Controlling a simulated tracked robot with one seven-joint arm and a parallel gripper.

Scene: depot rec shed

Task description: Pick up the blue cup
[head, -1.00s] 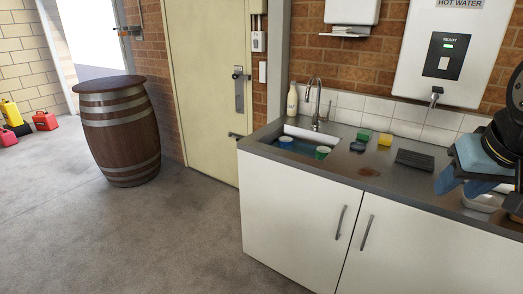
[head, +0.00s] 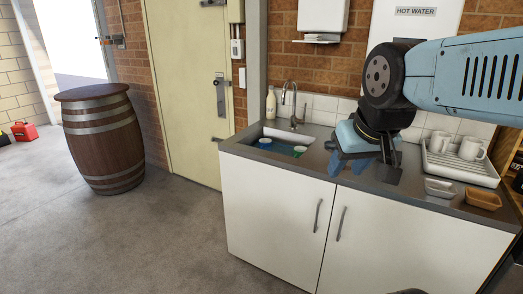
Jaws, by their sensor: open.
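The blue cup (head: 265,142) sits in the sink basin, toward its left side, with its pale rim up. A green cup (head: 299,152) is to its right in the same sink (head: 278,131). Both are small here, and their lower parts are hidden by the basin's front edge. My gripper (head: 350,167) is over the counter to the right of the sink, apart from both cups.
A tap (head: 294,104) and a bottle (head: 271,104) stand behind the sink. Right of my gripper are a draining tray (head: 462,168) with white mugs (head: 471,147), a grey dish (head: 440,187) and a wooden dish (head: 483,199). A barrel (head: 102,140) stands left; floor between is clear.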

